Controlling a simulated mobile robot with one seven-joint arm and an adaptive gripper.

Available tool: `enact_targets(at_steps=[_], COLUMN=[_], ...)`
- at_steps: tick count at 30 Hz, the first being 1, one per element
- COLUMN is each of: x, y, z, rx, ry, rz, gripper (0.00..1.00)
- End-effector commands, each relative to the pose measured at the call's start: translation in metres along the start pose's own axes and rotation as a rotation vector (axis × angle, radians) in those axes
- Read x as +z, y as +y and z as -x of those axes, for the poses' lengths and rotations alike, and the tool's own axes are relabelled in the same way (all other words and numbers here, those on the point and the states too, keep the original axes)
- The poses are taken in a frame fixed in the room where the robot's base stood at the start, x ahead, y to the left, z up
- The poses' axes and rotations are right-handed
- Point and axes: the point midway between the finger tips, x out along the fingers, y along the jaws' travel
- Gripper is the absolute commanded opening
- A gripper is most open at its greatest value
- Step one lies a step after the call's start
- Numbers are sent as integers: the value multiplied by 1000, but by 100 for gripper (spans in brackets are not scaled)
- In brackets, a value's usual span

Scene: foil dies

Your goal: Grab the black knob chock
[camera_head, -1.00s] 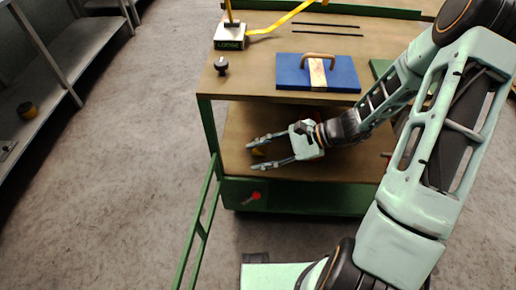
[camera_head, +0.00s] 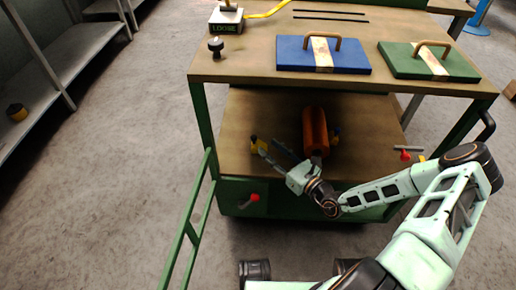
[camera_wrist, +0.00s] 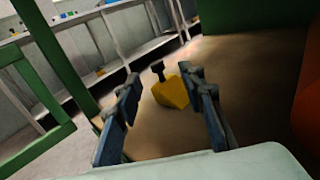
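The black knob chock is a yellow wedge with a black knob on top. It sits on the cart's lower shelf and shows in the wrist view (camera_wrist: 172,93) and, partly behind my fingers, in the head view (camera_head: 256,145). My gripper (camera_head: 272,149) is low over that shelf, pointing up and left toward the chock. In the wrist view my gripper (camera_wrist: 162,86) is open, with the chock seen between the two fingers. No finger clearly touches it.
An orange cylinder (camera_head: 315,130) lies on the lower shelf right of my gripper. The wooden cart top (camera_head: 245,65) overhangs the shelf, holding a blue board (camera_head: 345,62), a green board (camera_head: 400,62) and a dark knob (camera_head: 216,46). A green rail (camera_head: 192,225) stands at left.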

Motion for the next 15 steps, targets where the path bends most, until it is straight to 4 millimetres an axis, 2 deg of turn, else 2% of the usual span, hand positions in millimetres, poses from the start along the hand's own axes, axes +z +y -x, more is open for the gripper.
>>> enact_targets(at_steps=[3, 11, 15], x=[-2, -3, -6], y=[1, 3, 6], z=[-20, -42, -62], rx=[4, 4, 4], ry=[-1, 0, -1], rz=[1, 1, 0], gripper=[37, 37, 37])
